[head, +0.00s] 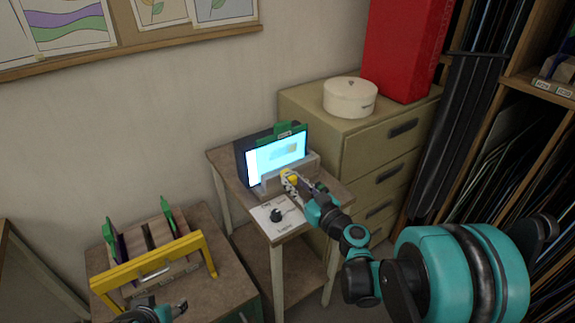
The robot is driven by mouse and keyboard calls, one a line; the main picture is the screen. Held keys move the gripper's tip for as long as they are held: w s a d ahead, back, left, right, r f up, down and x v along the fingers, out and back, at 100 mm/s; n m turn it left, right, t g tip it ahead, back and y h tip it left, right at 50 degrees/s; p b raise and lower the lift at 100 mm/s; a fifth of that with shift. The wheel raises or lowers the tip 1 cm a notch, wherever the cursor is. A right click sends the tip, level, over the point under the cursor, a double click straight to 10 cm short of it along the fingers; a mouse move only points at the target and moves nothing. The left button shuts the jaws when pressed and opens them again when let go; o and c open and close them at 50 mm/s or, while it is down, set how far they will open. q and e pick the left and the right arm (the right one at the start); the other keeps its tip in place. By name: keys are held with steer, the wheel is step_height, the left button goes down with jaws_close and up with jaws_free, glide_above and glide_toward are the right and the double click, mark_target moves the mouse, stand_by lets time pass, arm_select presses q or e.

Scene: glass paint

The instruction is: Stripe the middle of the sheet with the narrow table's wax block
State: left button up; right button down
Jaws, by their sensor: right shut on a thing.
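The sheet (265,160) stands upright on the narrow table (222,160), lit pale blue-white, in a grey holder (270,187). A faint yellowish patch shows on its right half. My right gripper (290,180) is just in front of the sheet's lower right part. It is shut on a small yellow block, which looks like the wax block (291,175); the fingers partly hide it. I cannot tell whether the block touches the sheet. My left gripper (165,312) shows only in part at the bottom edge, and its jaws are unclear.
A white plate with a black knob (276,214) lies at the narrow table's front. A low cabinet (226,284) at left bears a rack with a yellow bar (150,262). A drawer cabinet (370,150) with a round white box (350,98) stands close at right.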

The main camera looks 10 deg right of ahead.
steer(key=shift+w, duration=0.1)
stand_by(0.3)
steer(key=x, duration=0.6)
steer(key=shift+w+a, duration=0.15)
steer(key=shift+w, duration=0.25)
steer(key=shift+x, duration=0.95)
stand_by(0.6)
steer(key=shift+w+d, duration=0.25)
steer(key=shift+d, duration=0.65)
steer(key=shift+w+d, duration=0.3)
steer(key=shift+d, duration=0.6)
steer(key=shift+w+d, duration=0.25)
steer(key=shift+d, duration=0.35)
steer(key=shift+w+d, duration=0.25)
steer(key=shift+d, duration=0.35)
steer(key=shift+w+d, duration=0.25)
steer(key=shift+d, duration=0.35)
steer(key=shift+s+a, duration=0.45)
steer(key=shift+a, duration=0.8)
steer(key=shift+s+a, duration=0.4)
steer(key=shift+a, duration=0.85)
steer(key=shift+s+a, duration=0.45)
steer(key=shift+a, duration=0.8)
steer(key=shift+d, duration=0.1)
